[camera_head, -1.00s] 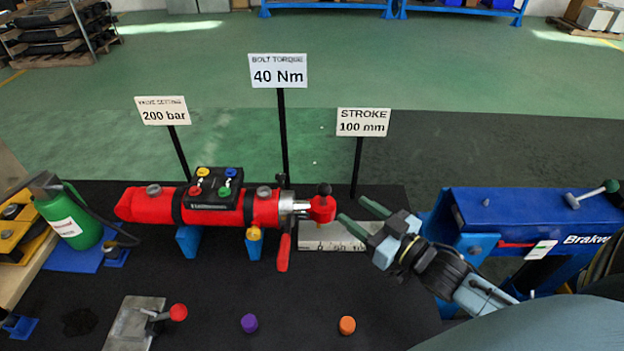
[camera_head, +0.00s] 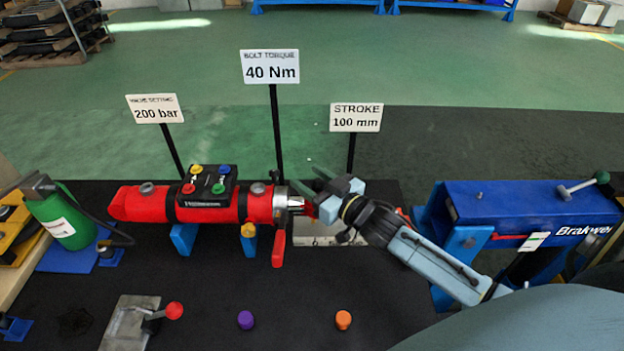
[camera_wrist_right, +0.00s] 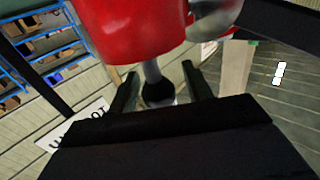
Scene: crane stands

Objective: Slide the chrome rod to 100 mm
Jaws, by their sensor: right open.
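The red cylinder (camera_head: 215,205) lies across the table on blue supports. Its chrome rod (camera_head: 282,200) shows as a short bright piece at the right end. The red rod end (camera_head: 309,208) is mostly hidden behind my right gripper (camera_head: 310,182). In the right wrist view, the open fingers (camera_wrist_right: 160,88) stand on either side of a grey stem with a black knob (camera_wrist_right: 158,92) below the red rod end (camera_wrist_right: 130,30). I cannot tell whether they touch it. A white scale plate (camera_head: 318,238) lies under the rod, partly covered. My left gripper is not in view.
The stroke sign (camera_head: 356,117) reads 100 mm and stands behind my right gripper. A blue Brakwel unit (camera_head: 530,210) is at the right. A red-knobbed lever plate (camera_head: 128,322), a purple cap (camera_head: 246,320) and an orange cap (camera_head: 343,320) are in front.

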